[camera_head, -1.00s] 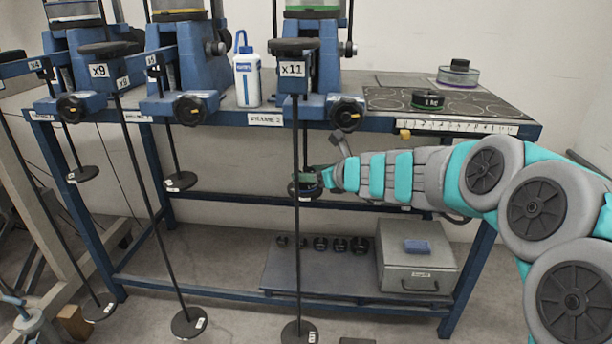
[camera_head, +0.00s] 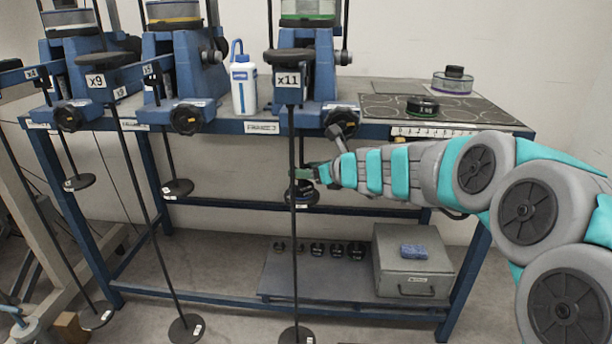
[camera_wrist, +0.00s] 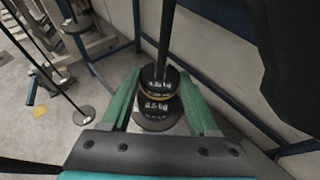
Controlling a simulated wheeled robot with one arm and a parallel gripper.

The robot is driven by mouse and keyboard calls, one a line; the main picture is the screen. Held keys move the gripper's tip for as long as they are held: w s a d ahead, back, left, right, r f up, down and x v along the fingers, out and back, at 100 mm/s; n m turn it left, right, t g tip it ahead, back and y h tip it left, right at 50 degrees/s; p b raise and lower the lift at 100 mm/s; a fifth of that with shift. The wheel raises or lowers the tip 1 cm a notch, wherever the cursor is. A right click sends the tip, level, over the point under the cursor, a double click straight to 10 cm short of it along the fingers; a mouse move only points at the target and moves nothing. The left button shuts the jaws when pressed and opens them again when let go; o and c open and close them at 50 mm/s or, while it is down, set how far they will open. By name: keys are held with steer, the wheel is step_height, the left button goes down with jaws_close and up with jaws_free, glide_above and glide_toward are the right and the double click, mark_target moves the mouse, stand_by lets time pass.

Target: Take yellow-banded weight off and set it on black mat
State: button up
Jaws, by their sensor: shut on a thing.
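My gripper (camera_head: 304,174) is at the hanging rod below the x11 frame. In the wrist view my green fingers (camera_wrist: 160,78) stand on both sides of a dark weight with a thin yellow band (camera_wrist: 157,94), which they hold. In the head view the weight is small and partly hidden by the front rod and my fingers. The black mat (camera_head: 385,112) with ring outlines lies at the right of the bench top.
A white bottle (camera_head: 243,85) stands left of the x11 frame (camera_head: 307,65). Long hanging rods stand in front. A grey box (camera_head: 410,270) is on the lower shelf.

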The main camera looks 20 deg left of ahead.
steer(key=s+d, duration=0.9)
steer(key=d, duration=0.6)
steer(key=shift+s+d+r+b, duration=0.2)
steer(key=shift+r+b, duration=0.1)
steer(key=shift+r, duration=0.1)
steer(key=shift+r+p, duration=0.35)
steer(key=shift+p, duration=0.25)
steer(key=shift+s+d+p, duration=0.2)
steer(key=shift+s+d, duration=0.3)
steer(key=shift+d, duration=0.35)
steer(key=shift+s+d+p, duration=0.2)
steer(key=shift+s+d, duration=0.35)
steer(key=shift+d, duration=0.25)
steer(key=shift+s+d+p, duration=0.2)
steer(key=shift+s+d, duration=0.3)
steer(key=shift+d, duration=0.35)
